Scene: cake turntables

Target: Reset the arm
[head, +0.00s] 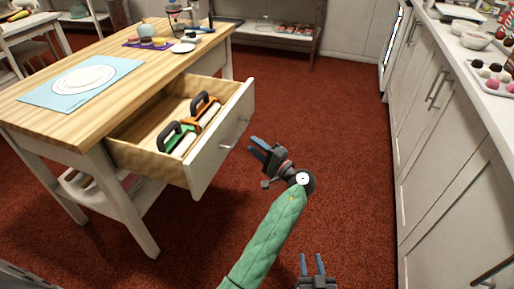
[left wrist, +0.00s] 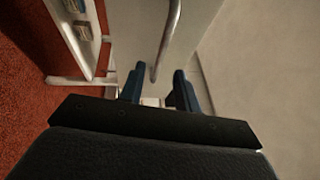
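My left gripper (head: 255,148), on the green-sleeved arm, is just off the front of the open drawer (head: 208,163), near its metal handle (head: 234,134). In the left wrist view its two blue fingers (left wrist: 158,88) stand apart, with the handle (left wrist: 168,40) beyond them. I see nothing held between them, and the gripper looks clear of the handle. My right gripper (head: 312,264) is low at the bottom edge of the head view. Its blue fingers are apart with nothing between them; the rest of that arm is out of view.
The drawer sticks out of a wooden table (head: 95,110) and holds a green tool (head: 178,139) and an orange tool (head: 205,107) with black handles. A plate (head: 84,79) lies on a blue mat (head: 40,97). White cabinets (head: 440,150) stand right; red floor between is clear.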

